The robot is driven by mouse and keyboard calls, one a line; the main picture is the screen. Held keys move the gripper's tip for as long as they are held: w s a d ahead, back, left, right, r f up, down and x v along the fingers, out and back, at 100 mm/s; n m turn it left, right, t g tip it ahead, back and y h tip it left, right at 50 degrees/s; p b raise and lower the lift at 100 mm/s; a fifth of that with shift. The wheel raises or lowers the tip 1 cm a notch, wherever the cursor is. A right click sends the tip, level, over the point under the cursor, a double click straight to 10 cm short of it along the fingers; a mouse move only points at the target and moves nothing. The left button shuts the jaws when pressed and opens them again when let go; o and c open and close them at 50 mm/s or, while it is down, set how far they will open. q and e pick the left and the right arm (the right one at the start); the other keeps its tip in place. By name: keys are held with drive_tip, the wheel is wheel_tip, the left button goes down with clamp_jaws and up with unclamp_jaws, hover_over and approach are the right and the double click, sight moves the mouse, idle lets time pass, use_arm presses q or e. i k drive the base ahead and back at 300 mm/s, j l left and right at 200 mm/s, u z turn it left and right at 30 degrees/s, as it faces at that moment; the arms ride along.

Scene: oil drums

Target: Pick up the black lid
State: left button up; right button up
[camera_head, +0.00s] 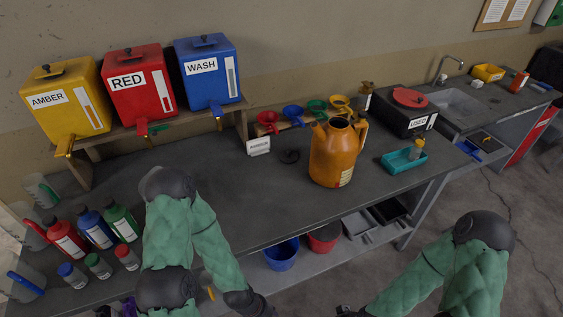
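The black lid (289,156) is a small, dark, round piece lying flat on the dark grey workbench (240,205), left of the orange jug (337,152). The jug stands upright with an open top and a spout. Nothing touches the lid. My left arm reaches over the front left of the bench, bends, and runs down to the bottom edge. My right arm is at the lower right, in front of the bench. Both arms run out at the bottom edge, far from the lid, and neither gripper's fingers show.
Amber, red and wash tanks (206,72) stand on a shelf at the back left. Coloured funnels (293,112) sit behind the lid. Several bottles (97,230) crowd the left front.

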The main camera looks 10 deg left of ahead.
sight(287, 156)
drive_tip(key=i+l+u, duration=0.15)
drive_tip(key=u, duration=0.3)
drive_tip(key=i+l+u, duration=0.4)
drive_tip(key=k+j, duration=0.05)
drive_tip(key=j, duration=0.1)
